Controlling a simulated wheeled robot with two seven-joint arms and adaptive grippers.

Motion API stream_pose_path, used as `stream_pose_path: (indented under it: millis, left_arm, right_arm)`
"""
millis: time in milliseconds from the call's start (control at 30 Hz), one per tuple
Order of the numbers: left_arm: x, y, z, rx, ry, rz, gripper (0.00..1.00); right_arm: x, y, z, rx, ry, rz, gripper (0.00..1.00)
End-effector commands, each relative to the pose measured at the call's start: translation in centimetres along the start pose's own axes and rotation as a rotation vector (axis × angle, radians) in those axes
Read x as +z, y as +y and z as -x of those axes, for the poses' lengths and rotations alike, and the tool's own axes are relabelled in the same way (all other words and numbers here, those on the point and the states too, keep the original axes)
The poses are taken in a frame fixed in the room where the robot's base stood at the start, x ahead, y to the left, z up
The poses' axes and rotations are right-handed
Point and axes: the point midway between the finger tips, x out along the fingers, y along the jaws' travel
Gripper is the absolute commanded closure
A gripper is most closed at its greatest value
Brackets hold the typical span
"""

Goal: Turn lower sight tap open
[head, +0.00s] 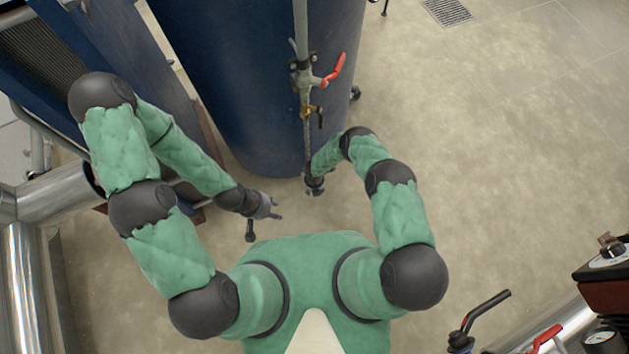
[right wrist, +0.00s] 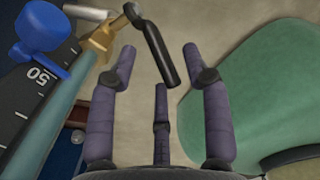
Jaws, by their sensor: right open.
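In the right wrist view, a brass tap (right wrist: 100,45) with a black bent lever (right wrist: 157,50) is at the upper middle, at the end of a greenish sight tube (right wrist: 50,120). My right gripper (right wrist: 158,62) is open, with the lever's end between its spread purple fingers. I cannot tell whether a finger touches it. In the head view, my right gripper (head: 315,188) is low beside the blue tank, and the tap there is hidden. A higher brass tap (head: 308,111) is on the same sight line. My left gripper (head: 270,207) is open and empty, left of the tank's foot.
The blue tank (head: 260,80) stands at the top middle. A red-handled valve (head: 334,70) is on its sight line. A blue knob (right wrist: 42,28) and a black scale (right wrist: 30,95) are beside the tube. Steel pipes are at left.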

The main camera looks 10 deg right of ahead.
Motion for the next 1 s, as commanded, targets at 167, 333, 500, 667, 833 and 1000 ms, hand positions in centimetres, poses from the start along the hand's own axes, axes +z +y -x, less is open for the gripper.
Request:
stream_pose_path:
  millis: [167,333,500,667,833,1000]
  left_arm:
    - [0.0,0.0,0.0,0.000,0.000,0.000,0.60]
    - [0.0,0.0,0.0,0.000,0.000,0.000,0.60]
    - [0.0,0.0,0.0,0.000,0.000,0.000,0.60]
    - [0.0,0.0,0.0,0.000,0.000,0.000,0.60]
    - [0.0,0.0,0.0,0.000,0.000,0.000,0.60]
    - [0.0,0.0,0.0,0.000,0.000,0.000,0.60]
  right_arm:
    - [0.1,0.0,2.3,0.001,-0.001,0.002,0.51]
    - [0.1,0.0,4.4,0.000,-0.001,0.002,0.51]
    - [0.1,0.0,6.7,0.000,-0.001,0.002,0.51]
    - [0.1,-0.1,8.6,0.000,0.000,0.000,0.51]
    - [-0.1,-0.1,9.9,-0.001,0.001,0.000,0.51]
    - [0.0,-0.1,10.5,-0.001,0.001,-0.001,0.51]
